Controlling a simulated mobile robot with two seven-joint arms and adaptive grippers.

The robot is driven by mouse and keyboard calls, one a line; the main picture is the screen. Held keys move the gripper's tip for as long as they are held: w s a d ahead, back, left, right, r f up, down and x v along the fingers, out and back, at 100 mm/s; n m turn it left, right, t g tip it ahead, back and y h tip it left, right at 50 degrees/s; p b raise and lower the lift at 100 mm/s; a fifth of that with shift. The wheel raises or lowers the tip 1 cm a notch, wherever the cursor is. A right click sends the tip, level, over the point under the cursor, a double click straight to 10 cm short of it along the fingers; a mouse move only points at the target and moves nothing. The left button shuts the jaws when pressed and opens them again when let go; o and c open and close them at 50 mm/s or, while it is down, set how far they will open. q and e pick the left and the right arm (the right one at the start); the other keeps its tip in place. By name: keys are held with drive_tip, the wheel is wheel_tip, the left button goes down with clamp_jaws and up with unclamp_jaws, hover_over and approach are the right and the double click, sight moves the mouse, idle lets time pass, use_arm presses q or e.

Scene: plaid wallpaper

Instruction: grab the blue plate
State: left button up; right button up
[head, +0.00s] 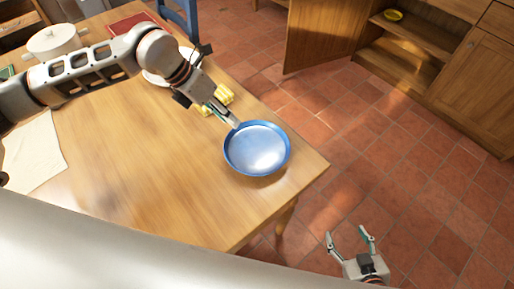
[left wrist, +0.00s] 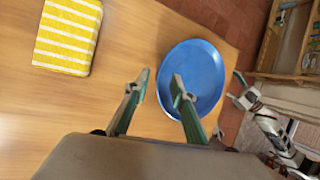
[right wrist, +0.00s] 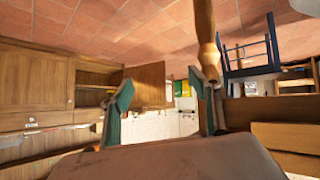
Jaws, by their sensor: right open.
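The blue plate (head: 257,149) is round and shallow and lies near the corner of the wooden table. It also shows in the left wrist view (left wrist: 205,75). My left gripper (head: 236,123) is at the plate's rim on its upper-left side. In the left wrist view its fingers (left wrist: 160,82) are partly closed with a gap between them. One finger is over the plate and the other is outside the rim; contact is not clear. My right gripper (head: 349,238) is open and empty, off the table over the floor. It shows open in the right wrist view (right wrist: 160,90).
A yellow striped cloth (left wrist: 68,36) lies close to the plate on the table (head: 150,190). A white pot (head: 54,40), a red item (head: 133,22) and a pale cloth (head: 32,155) are further left. A blue chair (head: 180,18) and wooden cabinets (head: 470,85) stand beyond.

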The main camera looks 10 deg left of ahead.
use_arm(q)
drive_tip(key=x, duration=0.3)
drive_tip(key=shift+d+f, duration=0.2)
drive_tip(key=shift+f, duration=0.15)
drive_tip(key=shift+c, duration=0.8)
clamp_jaws()
drive_tip(key=shift+w, duration=0.1)
use_arm(e)
drive_tip(key=shift+w+d+r, duration=0.15)
drive_tip(key=shift+w+r, duration=0.1)
drive_tip(key=shift+w, duration=0.45)
drive_tip(key=shift+s, duration=0.1)
